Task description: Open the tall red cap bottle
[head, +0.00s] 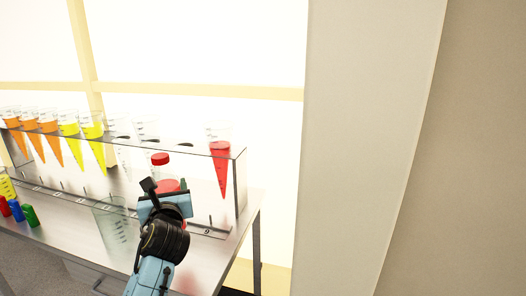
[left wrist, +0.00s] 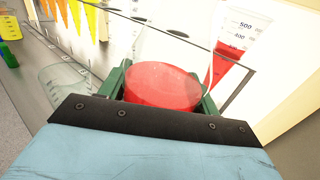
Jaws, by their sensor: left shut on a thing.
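The red cap bottle has a red cap (head: 160,158) on top, a clear upper body and red contents lower down. It appears upright at the front of the rack. My left gripper (head: 167,192) comes from below and is shut around its lower body, partly hiding it. In the left wrist view, the green fingers of my left gripper (left wrist: 162,95) sit on either side of the red contents of the bottle (left wrist: 162,85). The cap does not show there. My right gripper is not in view.
A clear rack (head: 236,152) holds cone vessels with orange, yellow and red liquid, including a red cone (head: 220,168) on the right. An empty clear beaker (head: 115,225) stands left of my gripper. Small red, blue and green pieces (head: 16,211) lie at the table's left.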

